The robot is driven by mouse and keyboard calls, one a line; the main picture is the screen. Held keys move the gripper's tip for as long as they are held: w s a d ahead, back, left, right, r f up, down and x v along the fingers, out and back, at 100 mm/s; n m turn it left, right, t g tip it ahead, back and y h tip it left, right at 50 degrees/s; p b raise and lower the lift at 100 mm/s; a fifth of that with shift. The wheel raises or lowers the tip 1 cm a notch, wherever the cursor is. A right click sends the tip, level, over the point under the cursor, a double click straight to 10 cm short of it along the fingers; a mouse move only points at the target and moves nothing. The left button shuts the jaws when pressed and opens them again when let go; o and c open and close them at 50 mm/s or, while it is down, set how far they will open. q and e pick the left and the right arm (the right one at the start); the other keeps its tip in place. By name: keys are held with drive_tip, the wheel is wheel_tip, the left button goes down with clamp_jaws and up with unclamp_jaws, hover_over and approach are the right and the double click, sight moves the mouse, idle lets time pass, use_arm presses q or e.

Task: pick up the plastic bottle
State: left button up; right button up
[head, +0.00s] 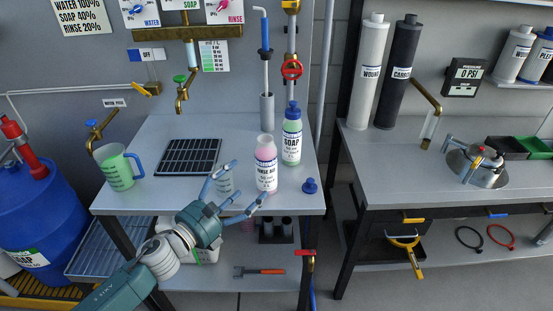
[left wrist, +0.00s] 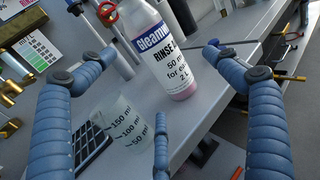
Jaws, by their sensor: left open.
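Contact cannot be told. My right gripper is not in view.
A clear measuring cup (head: 224,181) stands beside the rinse bottle, partly behind my fingers; it also shows in the left wrist view (left wrist: 132,122). A loose blue cap (head: 310,186) lies to the right. A green jug (head: 119,170) and black drain grid (head: 188,157) are farther left.

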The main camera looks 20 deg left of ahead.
sight(258, 171)
use_arm(q)
drive_tip(key=x, duration=0.2)
drive_tip(key=p+x, duration=0.1)
drive_tip(key=shift+w+d+r, duration=0.1)
drive_tip(key=shift+w+r, duration=0.25)
drive_tip(key=shift+w, duration=0.05)
drive_tip(key=shift+w+d+f, duration=0.1)
drive_tip(key=shift+w, duration=0.2)
drive_tip(key=x, duration=0.1)
drive_tip(key=p+x, duration=0.1)
drive_tip(key=x, duration=0.1)
drive_tip(key=p+x, duration=0.1)
drive_tip(key=shift+w+r, duration=0.2)
drive_tip(key=shift+w, duration=0.35)
drive_tip(key=shift+w+f, duration=0.1)
drive_tip(key=shift+w, duration=0.15)
drive_tip(key=shift+c, duration=0.5)
drive_tip(key=c, duration=1.5)
drive_tip(key=shift+c, duration=0.3)
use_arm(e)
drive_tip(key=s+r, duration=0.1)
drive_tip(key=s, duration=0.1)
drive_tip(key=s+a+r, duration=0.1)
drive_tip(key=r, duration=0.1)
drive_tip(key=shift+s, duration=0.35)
